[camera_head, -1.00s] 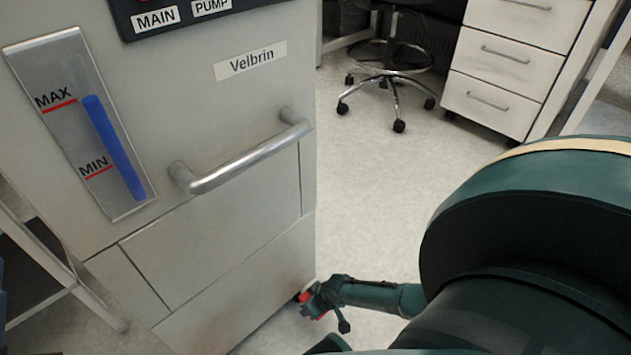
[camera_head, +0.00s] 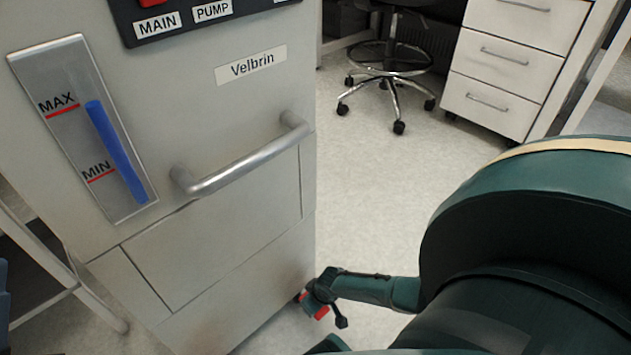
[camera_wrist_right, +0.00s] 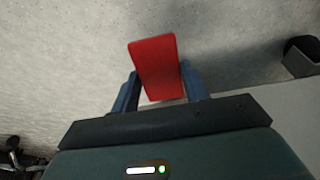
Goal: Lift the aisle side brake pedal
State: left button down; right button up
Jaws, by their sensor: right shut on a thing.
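A red brake pedal (camera_head: 321,312) sits low at the near right bottom corner of the grey Velbrin cabinet (camera_head: 228,280), close to the floor. My right gripper (camera_head: 314,304) is down there at the pedal. In the right wrist view the red pedal (camera_wrist_right: 155,68) lies between the two fingers of the right gripper (camera_wrist_right: 160,88), which is shut on it. The pedal's mount and the caster are mostly hidden behind the gripper and cabinet. My left gripper is not in view.
The cabinet's bar handle (camera_head: 240,165) sticks out above the pedal. A chair (camera_head: 390,75) and a white drawer unit (camera_head: 505,65) stand at the back. The floor (camera_head: 365,165) between is clear. A metal frame (camera_head: 60,270) stands at left.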

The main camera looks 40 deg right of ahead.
jog(key=shift+w+r+g, duration=0.2)
jog(key=shift+r+g, duration=0.2)
jog(key=shift+g, duration=0.5)
jog(key=shift+r+g, duration=0.15)
jog(key=shift+g, duration=0.35)
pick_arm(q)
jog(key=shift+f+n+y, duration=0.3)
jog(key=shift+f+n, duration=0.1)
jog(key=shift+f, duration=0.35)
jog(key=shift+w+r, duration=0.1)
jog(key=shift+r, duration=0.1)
pick_arm(e)
jog(key=o, duration=1.4)
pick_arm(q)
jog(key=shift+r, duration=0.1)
